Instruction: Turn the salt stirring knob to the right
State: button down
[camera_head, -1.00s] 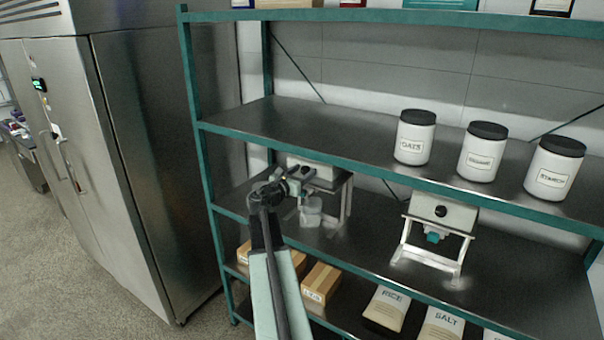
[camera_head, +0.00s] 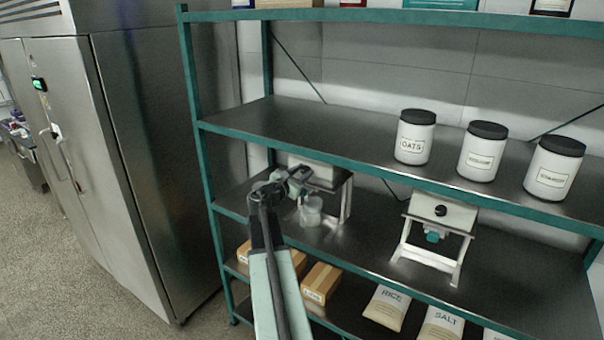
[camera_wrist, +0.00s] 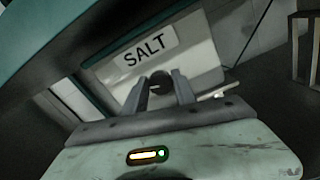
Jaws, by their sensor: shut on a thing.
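The salt machine (camera_head: 318,170) is a light box on a metal stand on the middle shelf at the left. In the wrist view its front panel (camera_wrist: 196,62) carries a white SALT label (camera_wrist: 149,58) and appears tilted. The dark round knob (camera_wrist: 159,80) is below the label. My gripper (camera_wrist: 170,82) is shut on the knob, with one finger on each side of it. In the head view my gripper (camera_head: 300,174) is at the machine's front, and my wrist hides the knob. A clear container (camera_head: 310,211) stands under the machine.
A second machine (camera_head: 437,212) with a black knob stands to the right on the same shelf. Jars (camera_head: 416,138) stand on the shelf above. Boxes (camera_head: 321,283) and bags (camera_head: 387,307) lie below. A teal shelf post (camera_head: 199,150) is at the left.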

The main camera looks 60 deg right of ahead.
jog(key=m, duration=0.4)
jog(key=shift+d, duration=0.1)
jog(key=m, duration=0.8)
jog(key=shift+f+m, duration=0.1)
jog(key=shift+m, duration=0.2)
jog(key=m, duration=0.4)
jog(key=shift+m, duration=0.3)
jog(key=m, duration=0.4)
jog(key=shift+f+m+b, duration=0.15)
jog(key=shift+m+b, duration=0.15)
jog(key=m, duration=0.3)
jog(key=shift+m, duration=0.3)
jog(key=m, duration=0.3)
jog(key=shift+w+f+m, duration=0.1)
jog(key=shift+m, duration=2)
